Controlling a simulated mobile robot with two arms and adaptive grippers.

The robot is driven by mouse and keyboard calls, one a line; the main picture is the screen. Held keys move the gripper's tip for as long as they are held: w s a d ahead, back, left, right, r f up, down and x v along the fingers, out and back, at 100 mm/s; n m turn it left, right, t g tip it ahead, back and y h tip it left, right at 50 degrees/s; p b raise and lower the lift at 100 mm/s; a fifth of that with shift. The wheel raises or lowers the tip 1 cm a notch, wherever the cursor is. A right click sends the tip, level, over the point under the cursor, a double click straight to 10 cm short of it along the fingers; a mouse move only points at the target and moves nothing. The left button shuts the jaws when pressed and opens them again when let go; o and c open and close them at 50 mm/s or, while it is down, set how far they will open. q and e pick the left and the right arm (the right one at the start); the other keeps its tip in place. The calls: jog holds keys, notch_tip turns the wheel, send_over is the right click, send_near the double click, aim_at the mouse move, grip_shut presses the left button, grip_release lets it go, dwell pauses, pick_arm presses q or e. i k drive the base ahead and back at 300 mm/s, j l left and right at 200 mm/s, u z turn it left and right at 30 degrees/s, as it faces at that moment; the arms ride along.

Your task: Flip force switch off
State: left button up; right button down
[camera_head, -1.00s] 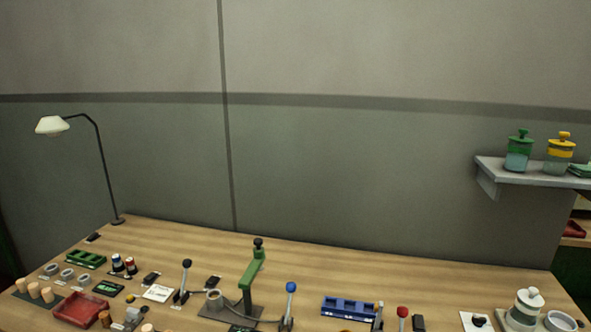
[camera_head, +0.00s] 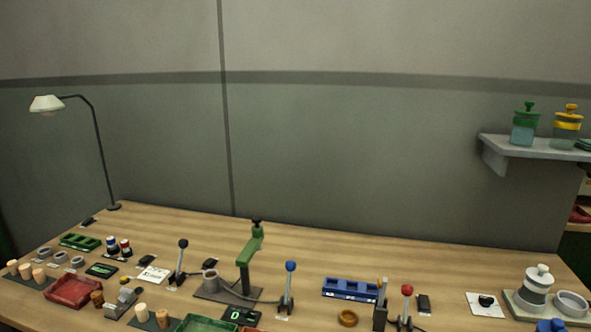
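Several control items stand on the wooden bench, and I cannot tell from their labels which one is the force switch. A lever with a black knob (camera_head: 183,244), a lever with a blue knob (camera_head: 291,267) and a lever with a red knob (camera_head: 407,290) stand upright or nearly so. A green press (camera_head: 246,262) stands between the first two. A small black display with a green digit (camera_head: 240,315) lies before it. A black knob on a white plate (camera_head: 486,301) sits at the right. Neither of my grippers is in view.
A red tray (camera_head: 73,292) and several corks (camera_head: 26,270) are at the left. A blue rack (camera_head: 350,288) is right of centre. A lamp (camera_head: 98,150) stands at the back left. A shelf with jars (camera_head: 535,148) is at the right. The bench's back strip is clear.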

aim_at(209, 261)
jog(key=i+j, duration=0.1)
jog(key=j, duration=0.3)
jog(key=i+j, duration=0.15)
jog(key=j, duration=0.25)
jog(key=i+j+z, duration=0.1)
jog(key=j, duration=0.3)
